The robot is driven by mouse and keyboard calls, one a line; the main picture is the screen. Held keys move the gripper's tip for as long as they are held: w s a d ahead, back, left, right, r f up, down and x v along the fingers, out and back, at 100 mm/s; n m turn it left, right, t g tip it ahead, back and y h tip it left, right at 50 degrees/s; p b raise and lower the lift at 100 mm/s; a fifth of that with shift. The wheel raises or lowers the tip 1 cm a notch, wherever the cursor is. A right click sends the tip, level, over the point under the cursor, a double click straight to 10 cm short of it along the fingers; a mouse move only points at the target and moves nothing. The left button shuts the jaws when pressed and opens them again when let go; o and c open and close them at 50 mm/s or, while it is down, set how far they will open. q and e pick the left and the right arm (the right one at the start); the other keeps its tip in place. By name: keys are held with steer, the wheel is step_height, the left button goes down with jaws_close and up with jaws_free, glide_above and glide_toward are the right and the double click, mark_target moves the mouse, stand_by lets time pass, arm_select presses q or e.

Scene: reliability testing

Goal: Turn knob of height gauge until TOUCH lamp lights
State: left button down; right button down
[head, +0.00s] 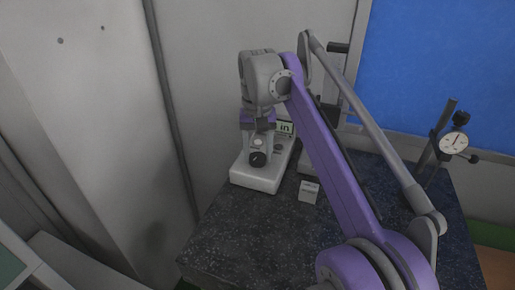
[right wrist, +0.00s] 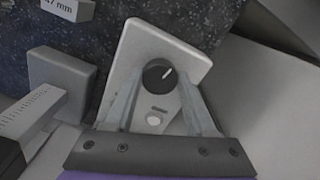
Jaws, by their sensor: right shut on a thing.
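The height gauge's light grey base (head: 258,180) stands on the dark speckled table. Its black round knob (head: 257,159) is at the front and also shows in the right wrist view (right wrist: 159,74), with a white pointer line tilted up to the right. My right gripper (head: 259,154) points down, its fingers on either side of the knob and shut on it. A pale round disc (right wrist: 153,118) lies behind the knob between the fingers; I cannot tell if it is the lamp or lit. A display (head: 285,127) showing "in" is partly hidden by my arm. My left gripper is out of view.
A small grey block (head: 309,191) sits right of the base; its label in the right wrist view (right wrist: 66,8) ends in "7 mm". A dial indicator (head: 453,143) on a stand is at the right. The front of the granite table (head: 250,235) is clear.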

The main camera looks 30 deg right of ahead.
steer(key=n+p, duration=0.1)
steer(key=n, duration=0.2)
steer(key=shift+r+n, duration=0.15)
steer(key=shift+n, duration=0.25)
steer(key=n+p, duration=0.1)
steer(key=n, duration=0.2)
steer(key=shift+d+n, duration=0.1)
steer(key=shift+n, duration=0.2)
steer(key=n, duration=0.3)
steer(key=shift+n+p, duration=0.3)
steer(key=shift+p, duration=0.1)
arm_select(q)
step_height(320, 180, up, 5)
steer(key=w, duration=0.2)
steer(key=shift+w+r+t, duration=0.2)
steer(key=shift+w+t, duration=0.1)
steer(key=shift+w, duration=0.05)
arm_select(e)
steer(key=shift+n, duration=2.1)
steer(key=shift+c, duration=1.2)
jaws_free()
